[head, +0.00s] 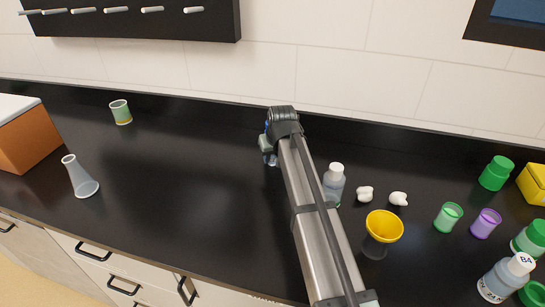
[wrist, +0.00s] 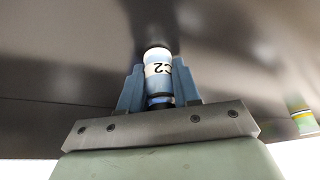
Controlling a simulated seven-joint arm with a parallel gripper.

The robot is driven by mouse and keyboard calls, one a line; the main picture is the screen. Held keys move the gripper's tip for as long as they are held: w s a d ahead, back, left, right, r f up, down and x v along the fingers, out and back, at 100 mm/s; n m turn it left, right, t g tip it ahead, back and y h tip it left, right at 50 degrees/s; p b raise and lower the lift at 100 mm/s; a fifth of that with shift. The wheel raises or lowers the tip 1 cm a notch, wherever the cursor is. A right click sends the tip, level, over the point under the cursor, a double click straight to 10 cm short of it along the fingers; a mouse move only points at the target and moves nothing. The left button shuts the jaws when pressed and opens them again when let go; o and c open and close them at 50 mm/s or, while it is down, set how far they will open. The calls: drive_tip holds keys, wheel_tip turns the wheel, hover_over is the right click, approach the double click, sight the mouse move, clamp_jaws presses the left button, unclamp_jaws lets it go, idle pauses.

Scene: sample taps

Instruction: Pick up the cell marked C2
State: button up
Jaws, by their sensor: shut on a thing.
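The cell marked C2 (wrist: 158,72) is a small white and blue cylinder with a dark band at its lower end and black lettering. In the wrist view it stands lengthwise between the two blue fingers of my gripper (wrist: 158,88), which is shut on it. In the head view my gripper (head: 269,152) is over the dark counter, left of the arm's far end and partly hidden by it. The cell cannot be made out clearly there. I cannot tell whether the cell touches the counter.
A clear flask (head: 80,177) and a green-yellow beaker (head: 121,112) stand on the left of the counter (head: 190,160). Right of my arm are a white-capped bottle (head: 334,186), a yellow funnel (head: 384,227), and several cups and jars. The counter's left middle is clear.

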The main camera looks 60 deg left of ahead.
drive_tip(key=shift+c, duration=0.6)
drive_tip(key=shift+r, duration=0.1)
